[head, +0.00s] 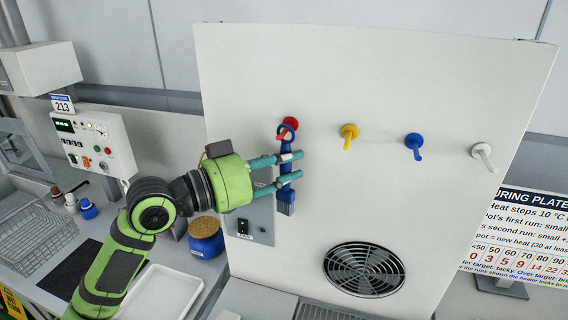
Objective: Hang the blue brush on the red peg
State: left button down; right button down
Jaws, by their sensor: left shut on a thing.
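The blue brush (284,166) hangs upright in front of the white panel, bristles down. My left gripper (294,170) comes in from the left and is shut on its handle, with teal fingers across it. The ring at the brush's top is at the red peg (291,122), and the peg's red shaft shows within the ring's outline. I cannot tell for sure whether the ring is around the shaft or only lined up with it. My right gripper is not in view.
A yellow peg (348,132), a blue peg (414,142) and a white peg (483,153) run to the right on the white panel (380,80). A fan grille (364,269) lies below. A blue jar (206,240) and a white tray (164,293) stand on the bench.

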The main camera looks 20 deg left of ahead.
pick_arm(q)
jog(key=c, duration=0.9)
grip_release()
jog(key=shift+s, duration=0.1)
